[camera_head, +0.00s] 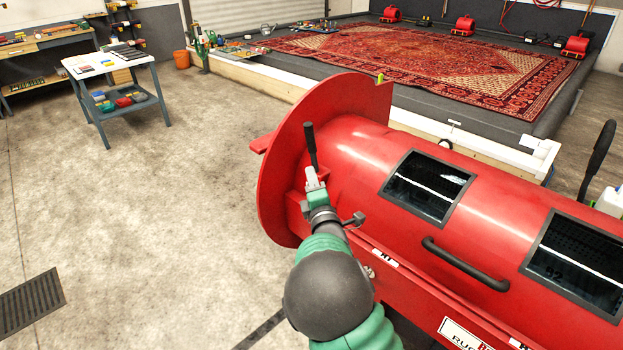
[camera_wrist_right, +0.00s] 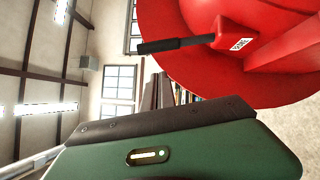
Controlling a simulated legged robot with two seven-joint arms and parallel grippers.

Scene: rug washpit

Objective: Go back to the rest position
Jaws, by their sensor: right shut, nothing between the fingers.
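My right gripper (camera_head: 313,180) is shut and empty in the head view, in front of the left end of a large red machine (camera_head: 350,150). A black lever (camera_head: 310,145) on the machine stands just beyond the fingertips in the picture; I cannot tell whether they touch it. In the right wrist view the black lever (camera_wrist_right: 175,45) sticks out from its red block, apart from the green gripper body (camera_wrist_right: 180,150). The fingertips do not show clearly there. My left gripper is not in view.
The red machine has dark windows (camera_head: 427,187) and a black handle (camera_head: 465,264), filling the right side. A small table (camera_head: 110,68) stands at the far left. Concrete floor (camera_head: 150,200) is clear on the left, with a drain grate (camera_head: 30,302).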

